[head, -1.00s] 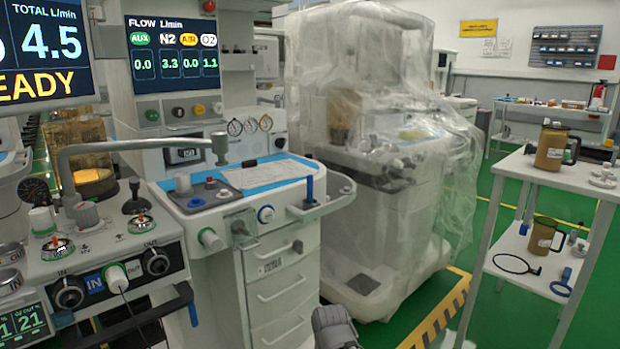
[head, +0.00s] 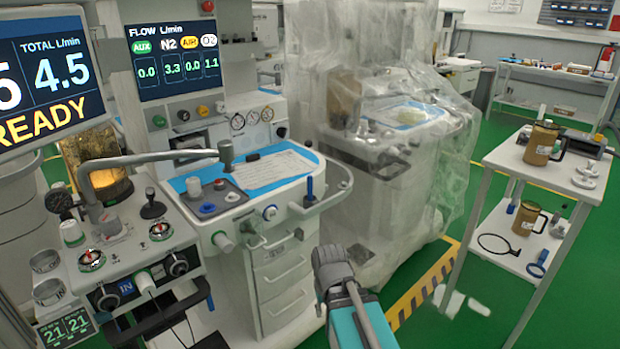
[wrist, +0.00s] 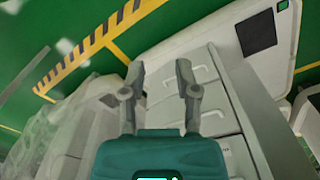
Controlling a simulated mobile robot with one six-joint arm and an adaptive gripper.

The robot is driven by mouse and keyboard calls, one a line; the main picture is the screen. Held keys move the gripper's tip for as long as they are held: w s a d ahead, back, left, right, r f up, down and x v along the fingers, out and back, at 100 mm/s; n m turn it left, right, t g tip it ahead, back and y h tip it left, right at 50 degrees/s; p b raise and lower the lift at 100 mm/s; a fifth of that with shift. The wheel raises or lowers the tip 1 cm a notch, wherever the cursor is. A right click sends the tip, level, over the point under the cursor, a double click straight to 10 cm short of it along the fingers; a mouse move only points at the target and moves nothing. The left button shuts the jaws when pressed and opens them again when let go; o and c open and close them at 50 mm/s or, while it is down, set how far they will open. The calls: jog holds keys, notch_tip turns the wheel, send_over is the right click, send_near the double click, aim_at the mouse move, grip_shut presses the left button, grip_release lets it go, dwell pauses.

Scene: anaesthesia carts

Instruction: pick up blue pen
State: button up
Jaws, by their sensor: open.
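A thin blue upright item (head: 309,188), which may be the blue pen, stands on the small side shelf of the middle anaesthesia cart (head: 285,262). It is too small to tell for certain. My gripper (head: 330,258) is below and slightly right of it in the head view, in front of the cart's right side. In the wrist view my gripper (wrist: 159,72) has its two fingers apart with nothing between them. The cart's white drawers lie beyond the fingers. No blue pen shows in the wrist view.
A blue-edged work surface (head: 262,172) with a paper tops the cart. A plastic-covered machine (head: 390,130) stands to its right. A white shelf trolley (head: 500,155) with brown jugs stands at far right.

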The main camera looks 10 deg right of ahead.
notch_tip(320, 180, up, 20)
jog(key=w+p, duration=0.2)
jog(key=p, duration=1.7)
notch_tip(320, 180, up, 16)
jog(key=m+p, duration=1.5)
jog(key=p, duration=0.1)
send_over(309, 177)
jog(key=shift+r, duration=0.2)
notch_tip(309, 177, down, 9)
jog(key=b, duration=0.8)
jog(key=shift+r+b, duration=0.15)
jog(key=shift+b, duration=0.15)
